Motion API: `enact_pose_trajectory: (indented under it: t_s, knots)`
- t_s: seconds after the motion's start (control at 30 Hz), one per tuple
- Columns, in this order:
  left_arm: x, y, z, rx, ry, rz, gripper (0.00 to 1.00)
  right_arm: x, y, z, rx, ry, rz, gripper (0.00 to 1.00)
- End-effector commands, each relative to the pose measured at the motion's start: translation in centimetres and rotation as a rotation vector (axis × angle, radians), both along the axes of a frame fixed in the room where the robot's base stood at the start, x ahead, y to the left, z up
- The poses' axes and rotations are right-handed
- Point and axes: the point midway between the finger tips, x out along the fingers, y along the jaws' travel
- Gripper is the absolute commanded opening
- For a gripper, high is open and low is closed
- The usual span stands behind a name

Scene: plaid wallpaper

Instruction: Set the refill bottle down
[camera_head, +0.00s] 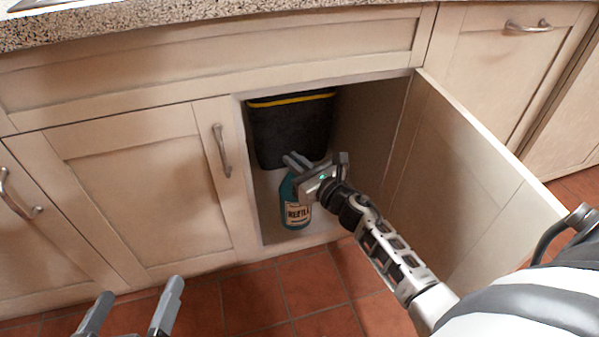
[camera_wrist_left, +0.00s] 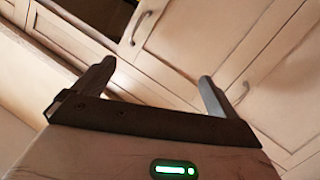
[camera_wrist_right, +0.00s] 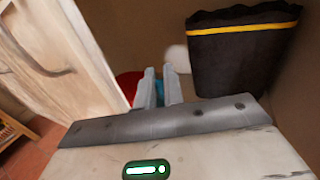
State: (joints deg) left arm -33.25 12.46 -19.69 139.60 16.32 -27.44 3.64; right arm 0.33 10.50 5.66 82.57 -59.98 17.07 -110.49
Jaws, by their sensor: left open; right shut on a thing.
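The refill bottle (camera_head: 297,212) is teal with a pale label reading REFILL. It is upright or nearly so, just inside the open cabinet (camera_head: 372,125), low near the cabinet floor. I cannot tell whether its base touches the floor. My right gripper (camera_head: 293,163) is shut on its upper part, and the fingers hide its top. In the right wrist view a little teal shows between the fingertips (camera_wrist_right: 160,80). My left gripper (camera_head: 141,290) is open and empty in front of the closed left door; it also shows in the left wrist view (camera_wrist_left: 157,72).
A dark bin (camera_head: 291,128) with a yellow band stands inside the cabinet behind the bottle. The open door (camera_head: 480,190) stands to the right of my right arm. A red thing (camera_wrist_right: 127,85) and a pale round thing (camera_wrist_right: 177,58) show beyond the right fingers.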

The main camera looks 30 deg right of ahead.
Motion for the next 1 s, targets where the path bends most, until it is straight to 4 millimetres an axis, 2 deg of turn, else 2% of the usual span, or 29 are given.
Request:
enact_pose_trajectory:
  t_s: [0.4,0.5,0.67,0.8,0.93,1.0]
  knots:
    - [0.2,-0.8,0.6,-0.187,-0.043,-0.019,0.97,4.6,-6.6,-3.9,0.000,-0.004,-0.004,0.00]
    - [1.2,-0.5,2.1,-0.169,-0.187,-0.019,0.97,5.3,-7.6,-5.9,0.002,-0.003,-0.004,0.00]
    - [2.4,0.0,5.3,-0.095,-0.457,-0.011,0.97,6.3,-8.9,-7.7,0.001,-0.004,-0.003,0.00]
    - [2.4,0.1,7.5,-0.052,-0.627,-0.009,0.97,6.8,-9.7,-8.6,0.000,-0.004,-0.003,0.00]
    - [2.3,0.1,8.5,-0.029,-0.713,-0.010,0.97,7.0,-10.1,-9.0,0.000,-0.005,-0.002,0.00]
    - [2.1,0.1,9.3,-0.007,-0.801,-0.012,0.97,7.2,-10.3,-10.0,0.001,-0.003,-0.002,0.00]
